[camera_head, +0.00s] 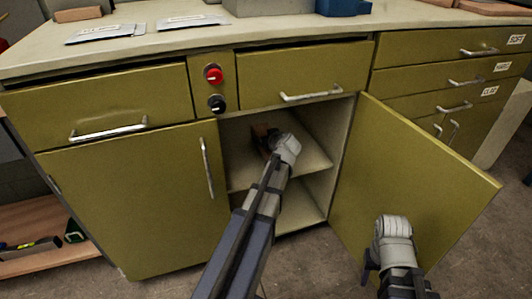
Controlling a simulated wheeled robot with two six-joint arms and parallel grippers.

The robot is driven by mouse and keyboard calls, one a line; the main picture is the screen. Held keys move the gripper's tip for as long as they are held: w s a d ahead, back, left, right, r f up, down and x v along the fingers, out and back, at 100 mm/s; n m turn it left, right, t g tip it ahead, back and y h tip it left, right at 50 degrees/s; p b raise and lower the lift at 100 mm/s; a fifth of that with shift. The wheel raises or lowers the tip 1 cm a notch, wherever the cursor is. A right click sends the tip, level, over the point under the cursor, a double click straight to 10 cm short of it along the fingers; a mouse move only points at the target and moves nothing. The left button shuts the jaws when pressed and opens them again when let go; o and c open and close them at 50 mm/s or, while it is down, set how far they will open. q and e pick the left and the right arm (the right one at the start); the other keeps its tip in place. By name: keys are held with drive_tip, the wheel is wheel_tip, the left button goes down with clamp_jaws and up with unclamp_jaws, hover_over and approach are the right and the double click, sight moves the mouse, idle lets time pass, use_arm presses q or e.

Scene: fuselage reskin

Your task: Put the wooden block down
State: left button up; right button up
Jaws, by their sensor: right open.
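The wooden block (260,130) shows as a small reddish-brown patch in the dim upper compartment of the open cabinet. My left arm reaches into this compartment, and my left gripper (270,140) is right at the block. The wrist and the shadow hide its fingertips, so I cannot tell whether it grips the block or whether the block rests on the shelf (310,153). My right gripper (369,266) is low at the right, in front of the open door, open and with nothing visible in it.
The open cabinet door (410,180) swings out to the right of the compartment. A closed door (130,195) is at the left, with drawers above. The countertop (190,38) carries flat packets (105,33) and a blue bin (343,7). A low wooden shelf (35,220) stands at far left.

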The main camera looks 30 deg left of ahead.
use_arm(q)
wheel_tip(320, 180, down, 4)
drive_tip(key=b, duration=0.3)
drive_tip(key=shift+r+b, duration=0.1)
drive_tip(key=shift+b, duration=0.25)
drive_tip(key=shift+r, duration=0.1)
drive_tip(key=o, duration=1.5)
